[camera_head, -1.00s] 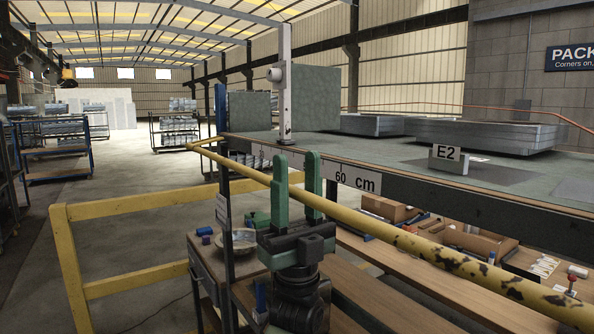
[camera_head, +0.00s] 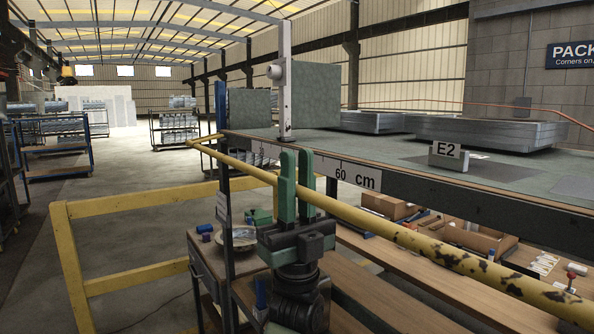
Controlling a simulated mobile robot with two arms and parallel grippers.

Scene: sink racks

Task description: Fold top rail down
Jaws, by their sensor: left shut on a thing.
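The top rail is a long yellow bar (camera_head: 410,240) with chipped paint. It runs from the back left, beside the bench edge, to the lower right corner. My left gripper (camera_head: 296,183) comes up from below with its two green fingers upright. The fingers are shut on the rail, one on each side of it. The short stretch between the fingers is partly hidden. My right gripper is not in view.
A bench (camera_head: 480,190) with a ruler strip and an E2 block (camera_head: 449,156) stands behind the rail. A white post (camera_head: 285,85) rises from it. A lower wooden shelf holds boxes and tools. A yellow guard frame (camera_head: 130,205) stands left; open floor lies beyond.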

